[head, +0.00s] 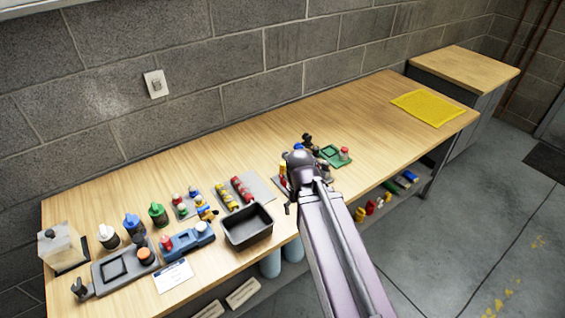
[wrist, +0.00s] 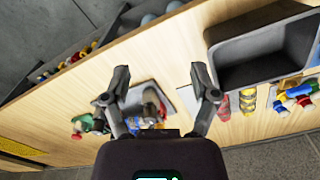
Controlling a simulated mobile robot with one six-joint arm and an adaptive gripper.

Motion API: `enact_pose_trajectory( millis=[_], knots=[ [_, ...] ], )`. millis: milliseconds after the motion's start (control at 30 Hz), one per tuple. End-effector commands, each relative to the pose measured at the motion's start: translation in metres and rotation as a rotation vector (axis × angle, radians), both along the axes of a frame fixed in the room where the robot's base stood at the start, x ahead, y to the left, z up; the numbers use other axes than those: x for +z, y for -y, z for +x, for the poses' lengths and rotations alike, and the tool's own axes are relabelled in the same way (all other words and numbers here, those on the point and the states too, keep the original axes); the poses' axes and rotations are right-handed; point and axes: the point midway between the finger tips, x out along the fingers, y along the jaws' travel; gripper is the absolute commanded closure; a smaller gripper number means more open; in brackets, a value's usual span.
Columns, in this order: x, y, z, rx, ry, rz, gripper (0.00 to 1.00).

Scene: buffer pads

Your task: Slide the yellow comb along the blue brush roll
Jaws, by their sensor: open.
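My gripper (head: 296,180) is over the middle of the table, hiding part of what lies under it in the head view. In the wrist view the gripper (wrist: 161,82) has its two fingers wide apart, with nothing between the tips. Beyond and below them a grey plate (wrist: 172,97) carries small red, brown, blue and yellow parts. A small blue part (head: 298,146) and a yellow and red part (head: 283,170) show beside the gripper in the head view. I cannot tell for certain which parts are the yellow comb and the blue brush roll.
A black bin (head: 248,241) stands at the table's front edge. A tray of red and yellow pieces (head: 240,190), several bottles and a blue fixture (head: 187,241) are left of my gripper. A green tray (head: 332,155) is to its right. Bare wood leads to a yellow mat (head: 428,108).

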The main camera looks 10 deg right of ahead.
Motion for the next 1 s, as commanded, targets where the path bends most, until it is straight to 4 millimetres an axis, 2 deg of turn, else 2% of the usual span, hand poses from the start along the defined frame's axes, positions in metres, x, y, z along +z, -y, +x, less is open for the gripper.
enact_pose_trajectory(
  millis=[467, 633, 767, 867, 1000],
  knots=[
    [0.000, 0.000, 0.001, 0.000, 0.000, 0.000, 0.24],
    [0.004, 0.000, 0.014, -0.014, 0.000, 0.000, 0.24],
    [0.010, 0.001, 0.041, -0.045, 0.000, 0.000, 0.24],
    [0.018, 0.003, 0.072, -0.083, 0.000, 0.000, 0.24],
    [0.030, 0.005, 0.125, -0.151, 0.000, 0.000, 0.24]
  ],
)
